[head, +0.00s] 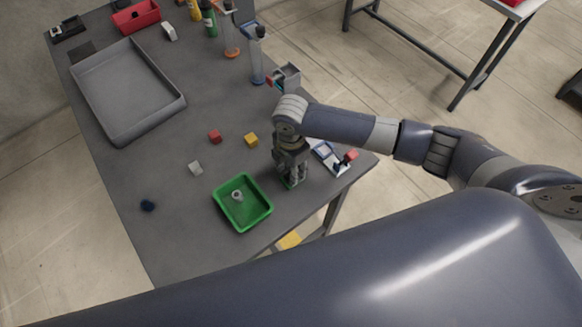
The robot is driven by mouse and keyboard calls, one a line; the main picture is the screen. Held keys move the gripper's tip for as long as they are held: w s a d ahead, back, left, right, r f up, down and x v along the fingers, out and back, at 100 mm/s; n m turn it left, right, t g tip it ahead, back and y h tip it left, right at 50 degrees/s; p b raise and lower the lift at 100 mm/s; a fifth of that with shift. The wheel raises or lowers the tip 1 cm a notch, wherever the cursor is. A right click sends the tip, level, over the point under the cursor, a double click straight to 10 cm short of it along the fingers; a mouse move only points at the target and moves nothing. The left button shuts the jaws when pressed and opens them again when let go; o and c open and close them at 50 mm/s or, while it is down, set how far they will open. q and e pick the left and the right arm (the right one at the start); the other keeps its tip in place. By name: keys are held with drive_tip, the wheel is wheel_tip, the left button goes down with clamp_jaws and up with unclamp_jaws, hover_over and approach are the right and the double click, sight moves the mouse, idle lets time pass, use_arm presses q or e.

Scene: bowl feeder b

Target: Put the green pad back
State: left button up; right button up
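My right gripper (292,181) points down near the table's right front edge. A small green pad (288,186) shows at and under its fingertips, mostly covered by the fingers. I cannot tell whether the fingers are closed on the pad or only over it, nor whether the pad lies flat on the table. A green tray (265,212) stands just left of the gripper with a small grey ring-like part (238,196) in it. My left gripper is not in view.
Red (215,136), yellow (251,139) and white (195,168) blocks and a dark blue piece (148,206) lie loose on the grey table (180,235). A large grey tray (182,103) stands further back. A blue-white device (327,156) sits close right of the gripper. Bottles and dispensers stand behind.

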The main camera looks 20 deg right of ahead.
wheel_tip(320, 180, up, 12)
drive_tip(key=b, duration=0.1)
drive_tip(key=shift+r, duration=0.15)
idle(0.4)
drive_tip(key=shift+s, duration=0.1)
idle(0.3)
